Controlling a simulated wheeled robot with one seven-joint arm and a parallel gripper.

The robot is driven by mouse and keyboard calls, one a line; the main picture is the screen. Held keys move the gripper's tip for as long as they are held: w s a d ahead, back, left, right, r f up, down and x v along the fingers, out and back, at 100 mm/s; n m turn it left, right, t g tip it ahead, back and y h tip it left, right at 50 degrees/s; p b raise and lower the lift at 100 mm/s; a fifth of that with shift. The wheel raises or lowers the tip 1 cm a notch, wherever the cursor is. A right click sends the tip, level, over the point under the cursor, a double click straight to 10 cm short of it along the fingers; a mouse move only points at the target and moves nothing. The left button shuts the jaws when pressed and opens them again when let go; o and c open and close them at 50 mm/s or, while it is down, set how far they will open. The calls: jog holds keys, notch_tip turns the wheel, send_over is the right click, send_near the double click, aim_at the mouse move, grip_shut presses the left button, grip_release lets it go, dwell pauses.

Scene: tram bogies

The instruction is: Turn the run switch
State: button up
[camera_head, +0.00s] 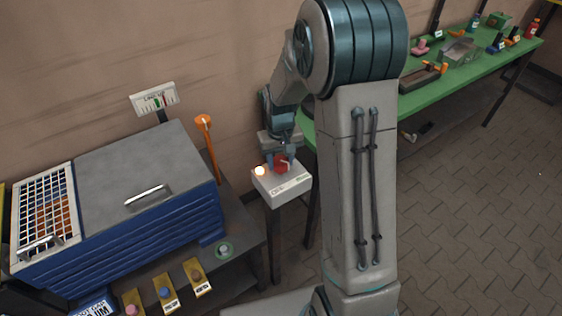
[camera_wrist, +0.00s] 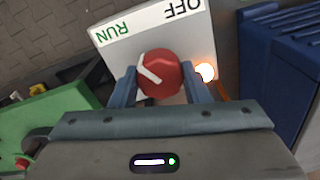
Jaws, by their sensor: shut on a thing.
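The run switch is a red round knob (camera_wrist: 160,80) with a white pointer, on a pale box (camera_head: 284,186) at the centre of the head view. My gripper (camera_head: 281,157) reaches down onto the knob from above. In the wrist view its two fingers (camera_wrist: 160,92) stand on either side of the knob, shut on it. A lamp (camera_wrist: 205,72) beside the knob glows warm white.
A blue cabinet (camera_head: 130,225) with a grey lid stands left of the box. An orange-topped lever (camera_head: 205,125) rises between them. A green bench (camera_head: 450,68) with tools lies behind my arm at right.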

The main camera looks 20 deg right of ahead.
aim_at(280, 161)
jog(key=shift+r+n, duration=0.1)
jog(key=shift+n, duration=0.7)
jog(key=shift+w, duration=0.1)
jog(key=o, duration=1)
notch_tip(280, 161, up, 14)
jog(key=shift+f+b, duration=0.1)
jog(key=shift+b, duration=0.4)
jog(key=s+t, duration=0.1)
jog(key=s, duration=0.6)
jog(key=s+m+t, duration=0.1)
jog(key=s, duration=0.6)
jog(key=s+m+t, duration=0.1)
jog(key=s, duration=0.6)
jog(key=shift+a, duration=0.15)
